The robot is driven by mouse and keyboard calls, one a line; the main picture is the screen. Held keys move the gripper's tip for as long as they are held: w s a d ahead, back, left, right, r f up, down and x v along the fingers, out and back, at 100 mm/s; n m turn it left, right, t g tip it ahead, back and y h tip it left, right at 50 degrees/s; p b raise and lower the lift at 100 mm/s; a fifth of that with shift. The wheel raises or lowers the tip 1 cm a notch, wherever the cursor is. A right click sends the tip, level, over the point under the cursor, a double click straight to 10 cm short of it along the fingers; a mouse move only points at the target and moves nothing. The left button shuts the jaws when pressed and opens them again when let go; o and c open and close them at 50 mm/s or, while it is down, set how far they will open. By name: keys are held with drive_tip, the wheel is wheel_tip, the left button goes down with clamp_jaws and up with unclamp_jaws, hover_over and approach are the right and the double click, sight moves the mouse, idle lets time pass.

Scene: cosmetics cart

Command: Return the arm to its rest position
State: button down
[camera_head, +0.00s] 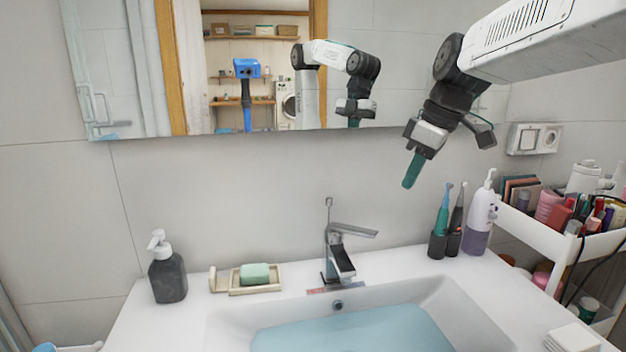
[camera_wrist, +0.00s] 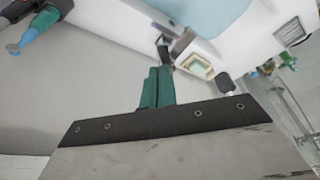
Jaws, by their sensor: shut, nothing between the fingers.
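My gripper (camera_head: 411,171) hangs in the air in front of the tiled wall, above the back right of the sink counter. Its green fingers point down and are shut, with nothing between them. In the wrist view, the shut green fingers (camera_wrist: 158,87) are near the middle. My arm reaches in from the upper right of the head view. Its reflection shows in the mirror (camera_head: 120,70).
The faucet (camera_head: 338,255) stands behind the water-filled basin (camera_head: 350,330). Green and dark toothbrushes in black cups (camera_head: 437,245) and a lotion bottle (camera_head: 480,222) stand at right, near the cart (camera_head: 560,240). A grey dispenser (camera_head: 167,275) and soap dish (camera_head: 236,285) sit left.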

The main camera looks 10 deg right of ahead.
drive_tip(key=s+a+f+m+h, duration=0.1)
drive_tip(key=s+f+m, duration=0.2)
drive_tip(key=s, duration=0.5)
drive_tip(key=s+a+f+m+g, duration=0.1)
drive_tip(key=s+f+m, duration=0.2)
drive_tip(key=s, duration=0.5)
drive_tip(key=s+a+f+m+h, duration=0.1)
drive_tip(key=s+f+m, duration=0.2)
drive_tip(key=s, duration=0.6)
wheel_tip(320, 180, down, 2)
drive_tip(key=shift+a+f+h, duration=0.25)
drive_tip(key=shift+a+h, duration=0.05)
drive_tip(key=shift+a, duration=0.05)
